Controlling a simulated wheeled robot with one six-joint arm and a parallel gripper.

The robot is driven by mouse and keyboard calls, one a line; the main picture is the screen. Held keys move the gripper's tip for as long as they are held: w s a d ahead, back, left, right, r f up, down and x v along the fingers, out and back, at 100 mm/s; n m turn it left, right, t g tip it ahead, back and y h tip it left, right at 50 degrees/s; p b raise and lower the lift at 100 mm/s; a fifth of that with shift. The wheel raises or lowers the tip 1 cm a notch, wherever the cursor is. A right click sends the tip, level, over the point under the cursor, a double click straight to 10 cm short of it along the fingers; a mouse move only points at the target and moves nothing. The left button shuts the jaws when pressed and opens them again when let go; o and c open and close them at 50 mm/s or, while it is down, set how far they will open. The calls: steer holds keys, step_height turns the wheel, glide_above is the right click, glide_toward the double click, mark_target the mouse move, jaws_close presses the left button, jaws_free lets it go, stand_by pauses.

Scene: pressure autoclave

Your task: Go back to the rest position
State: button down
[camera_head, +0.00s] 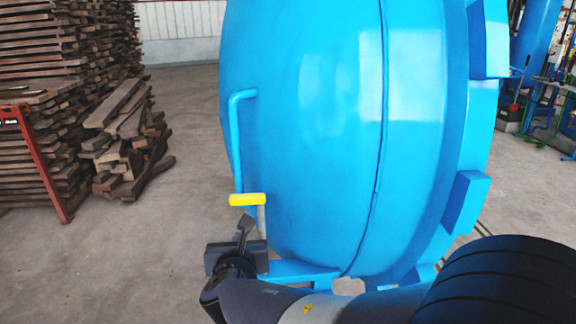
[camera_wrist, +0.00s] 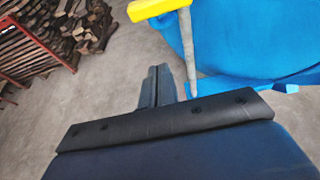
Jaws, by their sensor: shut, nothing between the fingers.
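My gripper (camera_head: 244,228) is dark and sits low in the head view, left of the lower edge of the large blue autoclave door (camera_head: 320,130). In the wrist view my gripper (camera_wrist: 157,72) shows its two fingers together with nothing between them. A yellow-topped handle (camera_head: 247,200) on a grey stem is close beside the fingers, on their right in the wrist view (camera_wrist: 158,8). I cannot tell whether the fingers touch the stem. The blue door also fills the upper right of the wrist view (camera_wrist: 250,45).
A blue bent grab bar (camera_head: 234,140) stands out from the door's left side. Stacked wooden planks (camera_head: 50,110) and a red metal rack (camera_head: 45,165) are at the left. Pipes and equipment (camera_head: 545,90) are at the far right. Bare concrete floor (camera_head: 150,240) lies between.

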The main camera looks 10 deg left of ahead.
steer(key=w+a+p, duration=0.1)
steer(key=w+p, duration=0.1)
steer(key=w, duration=0.6)
steer(key=shift+a+r, duration=0.25)
steer(key=shift+a, duration=0.1)
steer(key=shift+s, duration=0.1)
